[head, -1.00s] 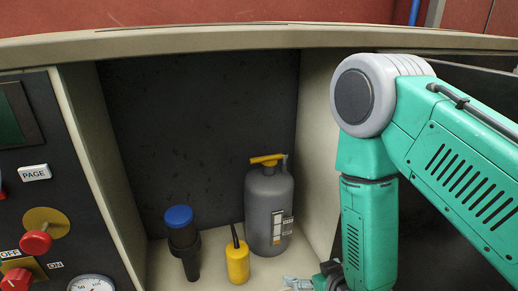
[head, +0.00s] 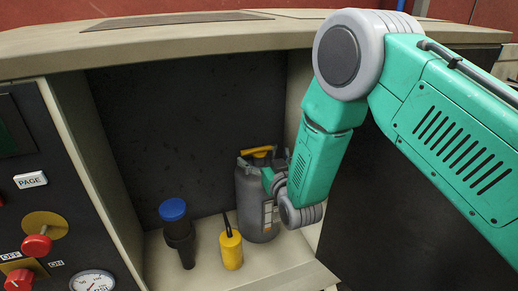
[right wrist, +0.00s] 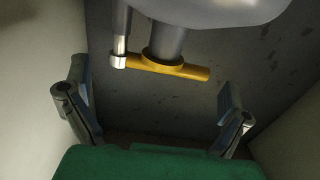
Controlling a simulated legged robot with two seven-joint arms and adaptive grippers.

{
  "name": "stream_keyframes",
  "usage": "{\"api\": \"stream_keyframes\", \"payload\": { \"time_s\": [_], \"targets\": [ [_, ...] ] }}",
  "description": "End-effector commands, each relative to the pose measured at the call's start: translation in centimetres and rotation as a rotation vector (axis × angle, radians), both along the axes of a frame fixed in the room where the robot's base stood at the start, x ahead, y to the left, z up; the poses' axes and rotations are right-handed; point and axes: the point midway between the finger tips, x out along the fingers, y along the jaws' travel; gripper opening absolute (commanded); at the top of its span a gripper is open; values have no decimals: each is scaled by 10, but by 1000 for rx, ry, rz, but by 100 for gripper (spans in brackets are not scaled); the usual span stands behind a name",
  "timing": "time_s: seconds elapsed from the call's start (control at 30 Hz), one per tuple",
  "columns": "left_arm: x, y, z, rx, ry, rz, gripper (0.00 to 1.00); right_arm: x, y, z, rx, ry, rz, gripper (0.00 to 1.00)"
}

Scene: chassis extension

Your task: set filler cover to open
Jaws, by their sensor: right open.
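A grey canister (head: 250,205) with a yellow top handle (head: 262,150) stands upright in an open recess. My right gripper (head: 264,162) is at the canister's top, partly hidden by my wrist. In the right wrist view the canister (right wrist: 215,8) appears upside down. The yellow handle (right wrist: 185,70) lies between the two open fingers of my right gripper (right wrist: 155,108), with a gap on both sides. The gripper holds nothing. No part is clearly recognisable as the filler cover. My left gripper is out of view.
A dark flask with a blue cap (head: 174,210) and a small yellow oil can (head: 231,250) stand left of the canister. The recess has a pale side wall (head: 95,175). A control panel (head: 30,120) with red knobs is at the left.

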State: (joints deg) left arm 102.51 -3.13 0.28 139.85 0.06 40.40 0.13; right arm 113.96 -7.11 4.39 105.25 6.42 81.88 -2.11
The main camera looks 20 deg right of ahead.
Motion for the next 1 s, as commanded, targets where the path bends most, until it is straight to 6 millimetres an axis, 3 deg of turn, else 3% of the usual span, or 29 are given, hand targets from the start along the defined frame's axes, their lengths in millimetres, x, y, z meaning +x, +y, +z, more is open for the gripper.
{"api": "stream_keyframes", "payload": {
  "time_s": [0.23, 0.6, 0.63, 0.7, 0.8, 1.0],
  "targets": [
    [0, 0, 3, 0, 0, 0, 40, 31, 1, 0, 0, 0, 0, 100],
    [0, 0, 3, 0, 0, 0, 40, 37, 1, 0, 0, 0, 0, 100],
    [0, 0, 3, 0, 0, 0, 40, 37, 1, 0, 0, 0, 0, 93],
    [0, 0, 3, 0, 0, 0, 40, 37, 1, 0, 0, 0, 0, 68],
    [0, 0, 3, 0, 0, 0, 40, 37, 1, 0, 0, 1, 0, 40],
    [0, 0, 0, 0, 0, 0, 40, 35, 0, -1, -1, -1, 50, 40]
  ]
}}
